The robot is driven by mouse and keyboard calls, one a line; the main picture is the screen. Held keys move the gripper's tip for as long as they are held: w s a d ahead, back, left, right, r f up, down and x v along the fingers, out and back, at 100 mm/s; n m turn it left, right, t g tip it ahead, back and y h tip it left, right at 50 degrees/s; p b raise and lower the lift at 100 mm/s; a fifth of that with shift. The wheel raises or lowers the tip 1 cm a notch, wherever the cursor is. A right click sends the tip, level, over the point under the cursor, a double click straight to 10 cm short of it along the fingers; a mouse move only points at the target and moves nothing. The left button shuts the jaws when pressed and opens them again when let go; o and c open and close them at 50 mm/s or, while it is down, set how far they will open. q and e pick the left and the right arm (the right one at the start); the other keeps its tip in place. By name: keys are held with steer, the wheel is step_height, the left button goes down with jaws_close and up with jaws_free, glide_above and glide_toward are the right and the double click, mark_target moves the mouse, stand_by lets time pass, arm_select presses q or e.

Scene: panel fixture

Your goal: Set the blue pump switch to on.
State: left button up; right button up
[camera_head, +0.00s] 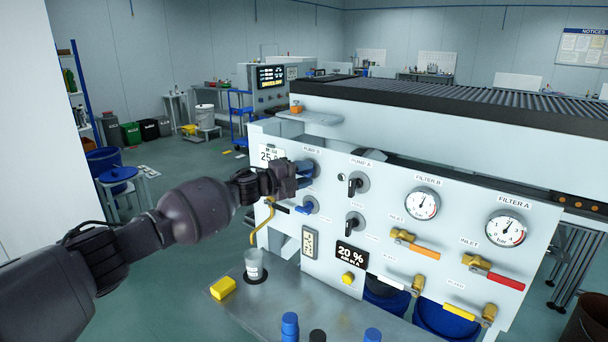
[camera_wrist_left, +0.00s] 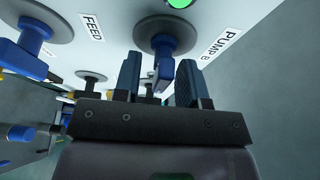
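The blue pump switch (camera_wrist_left: 163,46) sits on a round grey plate beside the PUMP B label in the left wrist view. In the head view my gripper mostly hides it, below the PUMP B label (camera_head: 311,150). My left gripper (camera_wrist_left: 160,78) is open, its two fingers apart, with the switch's blue handle between and just beyond them; I cannot tell whether they touch it. In the head view the left gripper (camera_head: 300,176) is close against the panel at this switch. My right gripper is not in view.
A blue FEED switch (camera_head: 305,209) is just below. Black-handled switches (camera_head: 355,185) are to the right, then gauges (camera_head: 422,203) and valves with coloured levers (camera_head: 415,244). A bent yellow pipe (camera_head: 262,224) is below my gripper, above a cup (camera_head: 253,264) on the grey shelf (camera_head: 290,292).

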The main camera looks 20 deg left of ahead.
arm_select(q)
steer(key=shift+s+a+r+n+t+y, duration=0.6)
steer(key=shift+s+a+r+n+t, duration=0.85)
steer(key=shift+s+a, duration=1.8)
steer(key=s+d+f+n+y, duration=0.2)
steer(key=s+d+f+n, duration=0.1)
steer(key=s+f+n, duration=0.3)
steer(key=s+d+f+n+y, duration=0.25)
steer(key=s+f+n, duration=0.2)
steer(key=f, duration=0.35)
steer(key=s+a+f+n+g+y, duration=0.2)
steer(key=s+f+n, duration=0.4)
steer(key=s+f, duration=0.6)
steer(key=s+a+f+n+g+y, duration=0.1)
steer(key=s+f+n+y, duration=0.3)
steer(key=s+f, duration=0.8)
steer(key=s+n+g, duration=0.1)
steer(key=s+n, duration=0.1)
steer(key=s, duration=0.4)
steer(key=shift+s+a+f+b, duration=0.25)
steer(key=shift+s+a+b, duration=0.15)
steer(key=shift+g+y, duration=0.25)
